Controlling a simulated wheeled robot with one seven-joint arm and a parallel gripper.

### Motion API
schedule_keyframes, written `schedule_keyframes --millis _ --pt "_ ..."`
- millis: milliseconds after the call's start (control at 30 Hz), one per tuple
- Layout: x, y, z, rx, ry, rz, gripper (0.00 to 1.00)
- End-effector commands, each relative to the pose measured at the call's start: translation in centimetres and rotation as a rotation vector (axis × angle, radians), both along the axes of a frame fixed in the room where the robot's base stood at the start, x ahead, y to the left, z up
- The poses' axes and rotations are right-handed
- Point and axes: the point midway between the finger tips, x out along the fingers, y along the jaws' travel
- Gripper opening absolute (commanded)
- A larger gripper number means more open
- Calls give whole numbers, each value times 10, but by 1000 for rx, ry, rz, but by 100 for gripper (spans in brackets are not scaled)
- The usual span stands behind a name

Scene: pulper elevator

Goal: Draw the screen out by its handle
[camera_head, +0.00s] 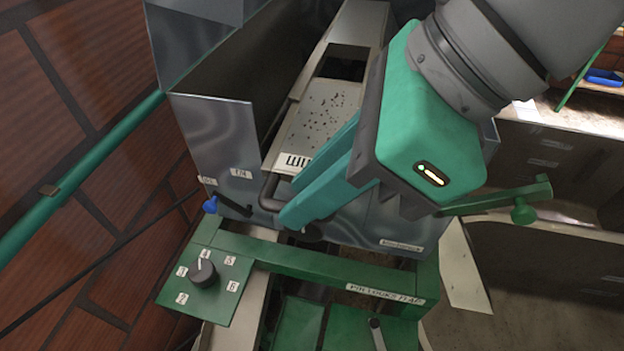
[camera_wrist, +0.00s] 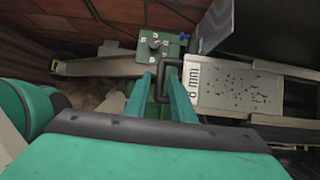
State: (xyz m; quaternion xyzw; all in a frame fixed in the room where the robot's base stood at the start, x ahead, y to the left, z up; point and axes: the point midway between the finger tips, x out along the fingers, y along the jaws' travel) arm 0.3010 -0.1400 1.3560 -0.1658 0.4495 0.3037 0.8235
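The screen (camera_head: 322,112) is a pale flat plate with dark holes and a white label, lying in the metal housing; it also shows in the wrist view (camera_wrist: 235,88). Its handle (camera_head: 271,190) is a dark bent bar at the near end, seen as a loop in the wrist view (camera_wrist: 160,84). My gripper (camera_head: 291,200) has its teal fingers at the handle. In the wrist view my gripper (camera_wrist: 160,76) is open, with the handle's bar between the separated fingers. Contact is not clear. In the head view my gripper hides part of the screen and handle.
A green crossbar (camera_head: 310,262) runs in front of the housing, with a numbered dial (camera_head: 202,273) at its left. A blue-knobbed lever (camera_head: 211,204) is left of the handle. A green arm with a knob (camera_head: 523,212) sticks out right. A brick wall (camera_head: 75,110) and green pipe stand left.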

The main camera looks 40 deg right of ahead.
Motion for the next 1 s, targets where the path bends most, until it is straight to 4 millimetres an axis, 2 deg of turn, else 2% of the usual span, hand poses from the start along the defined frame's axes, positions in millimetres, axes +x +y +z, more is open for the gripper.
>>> schedule_keyframes --millis 333,467,800,1000 --pt "0 -1 1 0 0 -2 33" --pt "-4 -4 8 1 -1 -2 33" --pt "-28 -24 59 1 -2 -1 33" --pt "-40 -34 82 1 0 -1 33"
